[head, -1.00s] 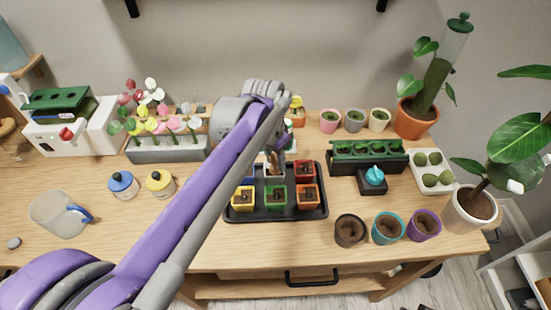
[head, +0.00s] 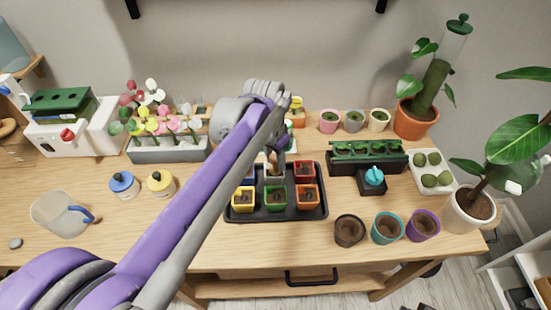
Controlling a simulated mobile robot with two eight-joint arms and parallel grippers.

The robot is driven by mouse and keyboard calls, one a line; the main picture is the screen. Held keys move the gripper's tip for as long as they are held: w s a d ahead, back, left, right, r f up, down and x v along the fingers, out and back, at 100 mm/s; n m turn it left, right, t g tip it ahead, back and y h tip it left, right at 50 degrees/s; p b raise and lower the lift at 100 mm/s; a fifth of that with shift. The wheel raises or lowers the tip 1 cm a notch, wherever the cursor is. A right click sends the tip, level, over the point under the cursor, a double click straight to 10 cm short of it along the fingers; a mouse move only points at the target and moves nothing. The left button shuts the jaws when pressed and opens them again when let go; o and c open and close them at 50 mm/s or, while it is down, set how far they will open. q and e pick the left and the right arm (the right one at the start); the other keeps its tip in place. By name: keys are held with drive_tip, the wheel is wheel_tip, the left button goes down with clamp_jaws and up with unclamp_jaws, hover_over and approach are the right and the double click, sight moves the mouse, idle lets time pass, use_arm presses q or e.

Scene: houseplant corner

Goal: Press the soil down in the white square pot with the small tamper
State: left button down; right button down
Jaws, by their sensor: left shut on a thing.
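The white square pot (head: 273,175) stands in the back row of a black tray (head: 322,190), between a blue pot and a red pot. My left arm reaches over the tray from the left, and its gripper (head: 277,148) is above the white pot. It is shut on the small tamper (head: 273,158), whose light wooden part shows below the gripper. The tamper's lower end is at the pot, but I cannot tell whether it touches the soil. The soil inside is mostly hidden. My right gripper is not in view.
Yellow (head: 243,200), green (head: 275,199) and orange (head: 308,197) pots fill the tray's front row; a red pot (head: 304,172) stands at back right. Three round pots, one of them teal (head: 387,228), stand front right.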

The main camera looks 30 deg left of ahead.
use_arm(q)
drive_tip(key=shift+w+r+p, duration=0.1)
drive_tip(key=shift+r+p, duration=2.1)
drive_tip(key=shift+r, duration=1.15)
drive_tip(key=shift+a+f, duration=0.1)
